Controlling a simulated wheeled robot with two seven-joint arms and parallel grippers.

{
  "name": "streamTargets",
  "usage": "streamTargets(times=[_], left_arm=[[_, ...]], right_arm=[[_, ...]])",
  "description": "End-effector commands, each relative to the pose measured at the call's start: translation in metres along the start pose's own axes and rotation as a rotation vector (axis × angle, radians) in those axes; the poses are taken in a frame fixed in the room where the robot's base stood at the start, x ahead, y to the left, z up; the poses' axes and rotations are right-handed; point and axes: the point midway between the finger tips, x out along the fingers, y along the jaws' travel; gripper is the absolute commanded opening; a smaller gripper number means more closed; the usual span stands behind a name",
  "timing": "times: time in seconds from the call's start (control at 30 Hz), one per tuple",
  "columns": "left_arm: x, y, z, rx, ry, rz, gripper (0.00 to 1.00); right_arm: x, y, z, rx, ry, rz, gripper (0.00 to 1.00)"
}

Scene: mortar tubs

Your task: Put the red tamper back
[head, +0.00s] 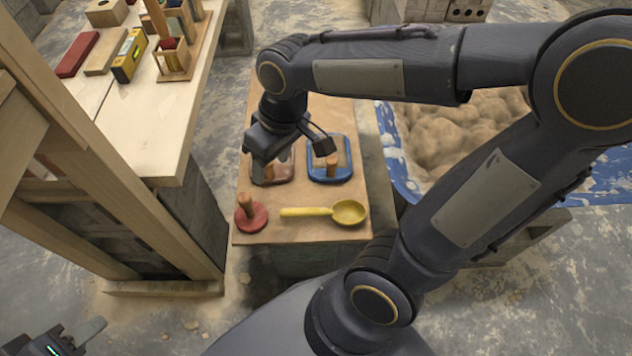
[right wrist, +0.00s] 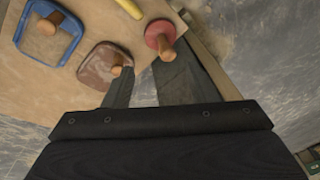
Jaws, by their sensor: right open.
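The red tamper (head: 251,216), a round red disc with an upright wooden handle, stands at the front left corner of a low wooden board (head: 300,236). It also shows in the right wrist view (right wrist: 158,35), beyond my right finger. My right gripper (head: 293,152) is open and empty above the board, near the brown square piece. In the right wrist view its fingers (right wrist: 144,82) are spread, with the tamper apart from them. My left gripper (head: 75,338) is at the bottom left corner, partly cut off, away from the board; its jaw opening is unclear.
A brown square piece (head: 285,175) and a blue-rimmed one (head: 345,172), each with a wooden knob, sit behind a yellow ladle (head: 349,212). The left table (head: 140,120) holds a wooden stand (head: 174,62), a yellow level (head: 129,55) and blocks. Sand (head: 455,125) lies on blue sheeting at right.

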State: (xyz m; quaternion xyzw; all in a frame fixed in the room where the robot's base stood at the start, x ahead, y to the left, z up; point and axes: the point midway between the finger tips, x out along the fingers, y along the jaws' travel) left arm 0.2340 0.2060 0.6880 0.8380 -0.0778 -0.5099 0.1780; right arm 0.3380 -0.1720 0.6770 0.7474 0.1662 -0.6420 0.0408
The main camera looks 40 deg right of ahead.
Motion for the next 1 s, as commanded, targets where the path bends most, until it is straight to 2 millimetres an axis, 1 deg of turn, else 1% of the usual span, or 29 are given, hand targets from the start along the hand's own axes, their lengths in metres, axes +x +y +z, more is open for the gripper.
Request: streamTargets(times=[0.03, 0.1, 0.2, 0.33, 0.4, 0.5, 0.83, 0.93, 1.0], left_arm=[[0.0, 0.0, 0.0, 0.0, 0.0, 0.0, 0.36], [0.0, 0.0, 0.0, 0.0, 0.0, 0.0, 0.36], [0.0, 0.0, 0.0, 0.0, 0.0, 0.0, 0.36], [0.0, 0.0, 0.0, 0.0, 0.0, 0.0, 0.36], [0.0, 0.0, 0.0, 0.0, 0.0, 0.0, 0.36], [0.0, 0.0, 0.0, 0.0, 0.0, 0.0, 0.36], [-0.001, 0.001, -0.001, 0.0, 0.0, 0.0, 0.36], [-0.009, 0.004, -0.004, 0.0, 0.0, 0.0, 0.36], [-0.02, 0.009, -0.01, 0.0, 0.0, 0.0, 0.36]], right_arm=[[-0.013, 0.006, 0.02, 0.073, 0.064, -0.023, 0.52], [-0.022, 0.008, 0.044, 0.159, 0.137, -0.054, 0.52], [-0.029, 0.007, 0.071, 0.263, 0.234, -0.082, 0.52], [-0.031, 0.003, 0.094, 0.356, 0.328, -0.101, 0.52], [-0.03, 0.001, 0.101, 0.387, 0.36, -0.106, 0.52], [-0.029, -0.001, 0.105, 0.408, 0.382, -0.109, 0.52], [-0.03, -0.001, 0.105, 0.411, 0.385, -0.11, 0.52], [-0.04, -0.003, 0.104, 0.411, 0.385, -0.11, 0.52], [-0.053, -0.004, 0.102, 0.41, 0.385, -0.11, 0.52]])
